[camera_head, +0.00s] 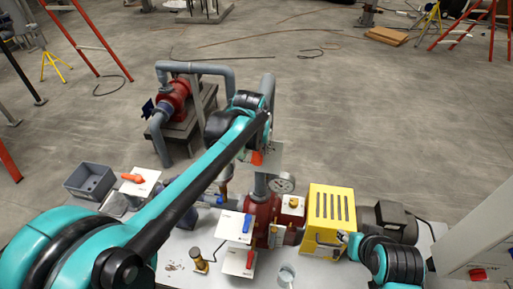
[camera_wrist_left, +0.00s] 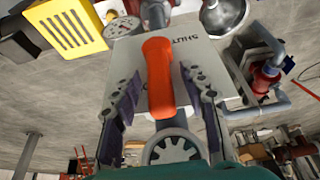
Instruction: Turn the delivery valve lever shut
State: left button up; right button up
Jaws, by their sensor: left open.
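In the left wrist view an orange-red lever (camera_wrist_left: 158,75) stands in front of a pale plate (camera_wrist_left: 205,52) with upside-down dark lettering, partly hidden by the lever. My left gripper (camera_wrist_left: 160,85) is open, one finger on each side of the lever, with visible gaps; I cannot tell any contact. In the head view my left arm reaches across to the pipework, and my left gripper (camera_head: 264,140) is mostly hidden by its wrist. The orange lever (camera_head: 257,158) shows just below it, with the plate (camera_head: 274,160) beside it. My right gripper (camera_head: 348,240) is at the lower right, its fingers unclear.
A round gauge (camera_head: 281,183) is close by on the pipe. A yellow slotted guard (camera_head: 330,215) stands to the right. Other levers, one orange (camera_head: 132,178), one blue (camera_head: 246,223) and one red (camera_head: 250,260), sit on white plates. A grey bin (camera_head: 91,182) is at the left.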

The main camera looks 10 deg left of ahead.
pick_arm(q)
grip_shut()
jog(key=shift+a, duration=0.2)
jog(key=a+f+n+t+h+b, duration=0.2)
jog(key=a+f+n+h+b, duration=0.2)
jog(key=h+b, duration=1.2)
jog(key=shift+a+f+n+t+h+b, duration=0.3)
jog(key=shift+a+f+b, duration=0.75)
jog(key=shift+f, duration=0.3)
